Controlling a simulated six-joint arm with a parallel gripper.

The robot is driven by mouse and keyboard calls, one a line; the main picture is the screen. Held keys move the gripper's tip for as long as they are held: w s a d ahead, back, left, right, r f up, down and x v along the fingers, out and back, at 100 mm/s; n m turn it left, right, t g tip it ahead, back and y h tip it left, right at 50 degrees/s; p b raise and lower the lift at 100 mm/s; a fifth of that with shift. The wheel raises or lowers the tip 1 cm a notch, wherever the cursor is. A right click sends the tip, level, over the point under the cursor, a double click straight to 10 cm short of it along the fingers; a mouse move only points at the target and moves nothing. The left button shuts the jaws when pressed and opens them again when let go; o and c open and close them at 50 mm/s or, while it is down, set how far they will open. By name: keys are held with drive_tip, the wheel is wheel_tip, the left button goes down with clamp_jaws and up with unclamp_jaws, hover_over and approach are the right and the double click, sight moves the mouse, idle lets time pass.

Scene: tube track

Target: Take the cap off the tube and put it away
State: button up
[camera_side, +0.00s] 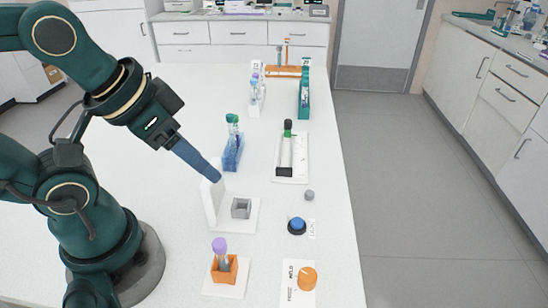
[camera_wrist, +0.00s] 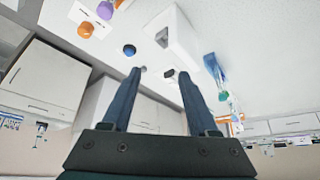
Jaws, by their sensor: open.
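My gripper (camera_side: 217,179) is open, with nothing between its fingers; both fingers show apart in the wrist view (camera_wrist: 158,72). It hangs over the table by the top of a white upright stand. A tube with a purple cap (camera_side: 219,244) stands upright in an orange holder (camera_side: 224,271) at the front, well below my gripper in the side picture. A green-capped tube (camera_side: 233,122) stands in a blue holder (camera_side: 233,153). Which tube is meant is not clear.
The white stand (camera_side: 211,204) has a grey square socket (camera_side: 241,208). To its right are a blue button (camera_side: 297,225) and a small grey piece (camera_side: 309,195). An orange round piece (camera_side: 307,278) sits on a labelled card. Racks (camera_side: 304,97) stand at the back.

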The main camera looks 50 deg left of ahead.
idle(0.4)
drive_tip(key=m+g, duration=0.5)
drive_tip(key=m, duration=1.8)
hover_over(219, 243)
drive_tip(key=shift+w+a+f, duration=0.2)
drive_tip(key=shift+a+f, duration=0.1)
drive_tip(key=shift+f, duration=0.4)
drive_tip(key=shift+s+d+f+g, duration=0.25)
drive_tip(key=shift+d+f+g, duration=0.05)
drive_tip(key=shift+f, duration=2.5)
clamp_jaws()
